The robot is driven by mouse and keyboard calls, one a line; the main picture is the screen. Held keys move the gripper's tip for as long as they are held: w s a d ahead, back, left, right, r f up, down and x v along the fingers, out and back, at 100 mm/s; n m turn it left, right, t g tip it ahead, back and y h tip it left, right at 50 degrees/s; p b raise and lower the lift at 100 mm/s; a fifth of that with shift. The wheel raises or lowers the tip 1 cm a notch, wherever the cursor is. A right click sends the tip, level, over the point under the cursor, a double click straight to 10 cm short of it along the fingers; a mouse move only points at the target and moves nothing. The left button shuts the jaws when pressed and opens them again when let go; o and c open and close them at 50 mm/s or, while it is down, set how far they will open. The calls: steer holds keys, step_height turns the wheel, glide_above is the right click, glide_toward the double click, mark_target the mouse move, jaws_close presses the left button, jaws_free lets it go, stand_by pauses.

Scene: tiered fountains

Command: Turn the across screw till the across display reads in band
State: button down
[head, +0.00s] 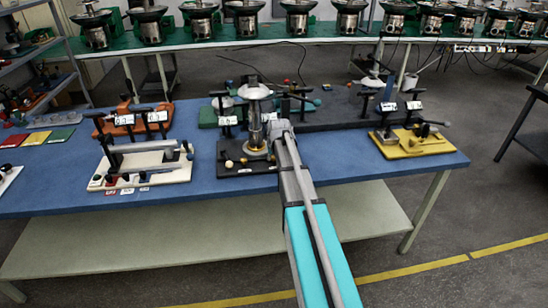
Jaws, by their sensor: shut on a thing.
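A small tiered metal fountain (254,118) stands upright on a dark base board (232,150) in the middle of the blue table. My gripper (278,128) reaches in from the front right and is shut at the right side of the fountain, at the across screw. The screw itself is hidden by the gripper's body. A small white display (228,121) stands just left of the fountain. Its reading is too small to make out, and I cannot tell whether it is the across display.
The blue table (340,155) also bears a cream fixture (160,170) at the left, an orange one (180,110) behind it, a yellow one (425,145) at the right and a dark board (340,112) behind. The table's front right is clear. Several fountains line a green back bench (240,40).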

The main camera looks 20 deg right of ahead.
steer(key=shift+m+h, duration=0.5)
steer(key=shift+m, duration=0.9)
steer(key=shift+c, duration=2)
jaws_free()
steer(key=shift+n, duration=0.5)
